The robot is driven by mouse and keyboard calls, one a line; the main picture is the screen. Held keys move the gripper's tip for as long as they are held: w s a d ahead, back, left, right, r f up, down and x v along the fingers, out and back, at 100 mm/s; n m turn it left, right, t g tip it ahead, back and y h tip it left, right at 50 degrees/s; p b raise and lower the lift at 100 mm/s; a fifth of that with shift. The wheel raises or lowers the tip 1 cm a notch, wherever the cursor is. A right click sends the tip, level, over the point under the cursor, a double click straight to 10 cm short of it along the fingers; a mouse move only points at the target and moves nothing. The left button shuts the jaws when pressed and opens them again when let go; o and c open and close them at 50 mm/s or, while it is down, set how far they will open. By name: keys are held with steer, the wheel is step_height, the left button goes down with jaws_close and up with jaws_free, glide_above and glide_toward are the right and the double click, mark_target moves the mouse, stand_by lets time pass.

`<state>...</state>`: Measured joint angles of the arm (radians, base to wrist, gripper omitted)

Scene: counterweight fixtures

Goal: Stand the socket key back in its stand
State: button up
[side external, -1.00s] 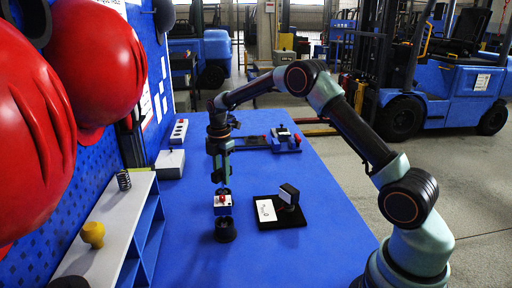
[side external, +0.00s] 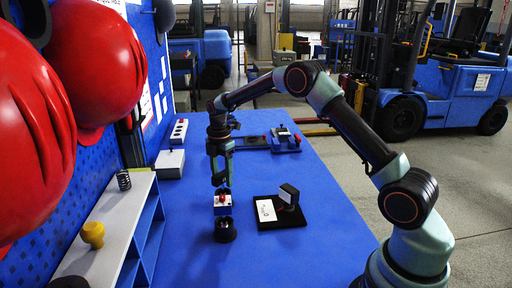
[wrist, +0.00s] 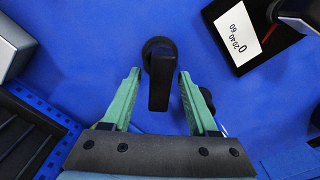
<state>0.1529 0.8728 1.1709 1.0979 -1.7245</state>
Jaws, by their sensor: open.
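In the wrist view a black piece, apparently the socket key (wrist: 160,90), is a thick dark bar with its near end between my jaws. Its far end overlaps a round black cup-like stand (wrist: 152,46). I cannot tell how deep it sits in it. My gripper (wrist: 158,82) is open, with a green finger on each side of the bar and blue gaps showing. In the side view my gripper (side external: 222,186) points down above a small white-and-blue box (side external: 223,203) with a red top. A round black piece (side external: 225,232) stands in front of that box.
A black tray (side external: 268,225) with a white card and an upright dark block is to the right. A shelf (side external: 112,225) with a spring and a yellow knob runs along the left. A grey box (side external: 170,164) stands farther back. The front right of the blue table is clear.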

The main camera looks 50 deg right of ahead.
steer(key=s+a+r+m+t, duration=0.1)
steer(key=s+r+m, duration=0.1)
steer(key=r, duration=0.7)
steer(key=s+a+r+m, duration=0.1)
steer(key=s+r+m, duration=0.1)
steer(key=r, duration=0.7)
steer(key=s+a+m+t, duration=0.2)
steer(key=s+a+m, duration=0.1)
steer(key=s+m, duration=0.4)
steer(key=s+a+f+m+t, duration=0.1)
steer(key=s+a+m+t, duration=0.1)
steer(key=s+m, duration=0.5)
steer(key=s+a, duration=0.1)
steer(key=s, duration=0.5)
steer(key=shift+t, duration=0.3)
steer(key=shift+s, duration=0.1)
